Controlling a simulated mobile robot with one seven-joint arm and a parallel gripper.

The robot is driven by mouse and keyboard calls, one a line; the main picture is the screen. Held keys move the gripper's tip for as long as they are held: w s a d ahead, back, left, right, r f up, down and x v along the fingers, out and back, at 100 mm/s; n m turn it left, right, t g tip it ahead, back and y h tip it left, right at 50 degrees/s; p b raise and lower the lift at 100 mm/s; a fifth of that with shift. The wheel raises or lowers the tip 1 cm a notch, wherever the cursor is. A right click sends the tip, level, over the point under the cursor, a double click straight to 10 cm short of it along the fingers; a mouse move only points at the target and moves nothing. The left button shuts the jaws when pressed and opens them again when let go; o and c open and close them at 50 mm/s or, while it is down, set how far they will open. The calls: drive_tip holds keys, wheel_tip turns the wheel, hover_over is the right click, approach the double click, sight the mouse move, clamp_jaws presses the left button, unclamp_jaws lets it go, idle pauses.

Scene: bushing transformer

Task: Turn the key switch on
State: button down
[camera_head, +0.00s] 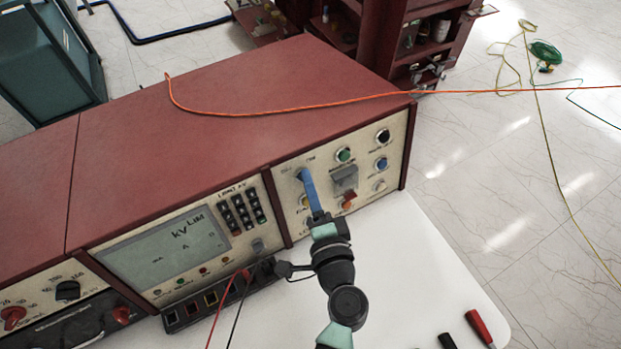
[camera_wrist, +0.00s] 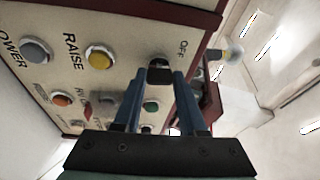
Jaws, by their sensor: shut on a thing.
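The key switch (camera_wrist: 158,63) sits at the upper corner of the cream control panel (camera_wrist: 122,22), beside the printed word OFF. My gripper (camera_wrist: 162,76) has its two blue fingers either side of the dark key at the switch, shut on it. In the head view my gripper (camera_head: 303,173) reaches the panel's upper left, just under the OFF and ON marks. The fingers hide the key there, and its exact angle cannot be told.
A display (camera_head: 163,250) and keypad are left. An orange cable (camera_head: 285,107) crosses the red top.

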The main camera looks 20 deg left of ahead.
drive_tip(key=shift+r+m+g+h+p, duration=0.1)
drive_tip(key=shift+m+g+h+p, duration=0.35)
drive_tip(key=shift+m+p, duration=2.15)
drive_tip(key=shift+r+m+g+h+p, duration=0.1)
drive_tip(key=shift+m+g+h+p, duration=0.35)
drive_tip(key=shift+m+p, duration=2.15)
drive_tip(key=shift+f+p, duration=0.1)
drive_tip(key=shift+p, duration=0.25)
drive_tip(key=shift+c, duration=2.4)
unclamp_jaws()
drive_tip(key=shift+s+d, duration=0.1)
drive_tip(key=b+v, duration=0.1)
drive_tip(key=v, duration=1.2)
